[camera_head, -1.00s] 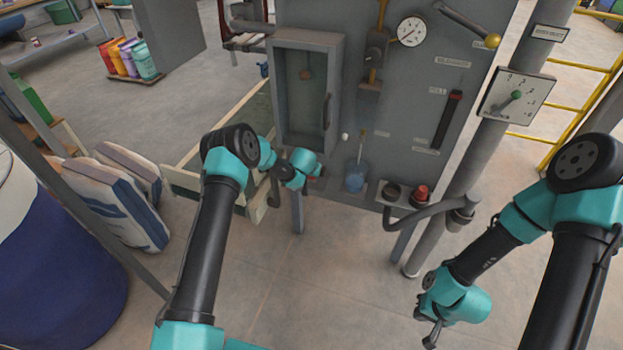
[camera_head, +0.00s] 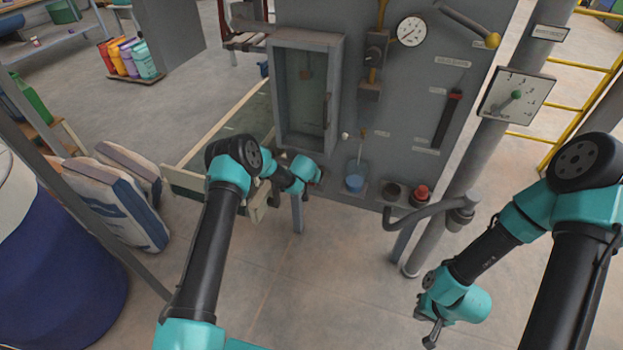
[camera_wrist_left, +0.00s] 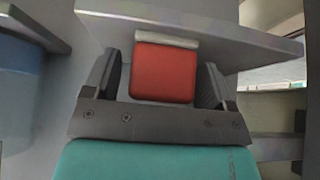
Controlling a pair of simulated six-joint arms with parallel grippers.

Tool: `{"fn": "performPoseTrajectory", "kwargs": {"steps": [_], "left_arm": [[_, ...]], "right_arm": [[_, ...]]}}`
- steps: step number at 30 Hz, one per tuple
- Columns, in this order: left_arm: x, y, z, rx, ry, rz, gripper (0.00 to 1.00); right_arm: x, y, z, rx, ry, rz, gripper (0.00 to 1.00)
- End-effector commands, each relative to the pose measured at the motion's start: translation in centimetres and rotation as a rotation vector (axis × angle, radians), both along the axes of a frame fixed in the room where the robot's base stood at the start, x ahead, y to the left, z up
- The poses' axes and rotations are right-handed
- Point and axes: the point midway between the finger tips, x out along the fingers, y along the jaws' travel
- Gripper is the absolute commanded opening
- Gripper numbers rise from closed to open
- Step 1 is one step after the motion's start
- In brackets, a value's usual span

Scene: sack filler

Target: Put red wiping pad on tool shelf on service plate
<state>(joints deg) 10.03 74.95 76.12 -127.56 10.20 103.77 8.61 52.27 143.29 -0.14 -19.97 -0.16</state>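The red wiping pad (camera_wrist_left: 163,72) shows in the left wrist view, with a pale strip along its top edge. It lies between the two fingers of my left gripper (camera_wrist_left: 162,85), with a narrow gap visible on each side. The edge of a grey plate (camera_wrist_left: 240,42) runs just behind and above the pad; I cannot tell whether they touch. In the head view my left gripper (camera_head: 314,176) is at the lower front of the grey cabinet, its fingers and the pad mostly hidden. My right gripper (camera_head: 430,328) hangs low at the right, away from the cabinet, its fingers too small to judge.
A glass-fronted box (camera_head: 303,95) is above. Sacks (camera_head: 115,200) lie at left. The floor in front is clear.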

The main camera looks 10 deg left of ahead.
Motion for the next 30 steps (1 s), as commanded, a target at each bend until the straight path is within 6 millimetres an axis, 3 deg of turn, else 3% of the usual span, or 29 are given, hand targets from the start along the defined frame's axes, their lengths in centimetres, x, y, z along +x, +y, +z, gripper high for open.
{"fn": "performPoseTrajectory", "kwargs": {"steps": [14, 30], "left_arm": [[-0.5, 0.1, 1.1, -0.001, 0.0, 0.001, 0.78], [-4.7, 0.5, 7.7, 0.0, -0.002, -0.001, 0.78]], "right_arm": [[0.0, 0.0, 0.0, 0.0, 0.0, 0.0, 0.0], [0.0, 0.0, 0.0, 0.0, 0.0, 0.0, 0.0]]}}
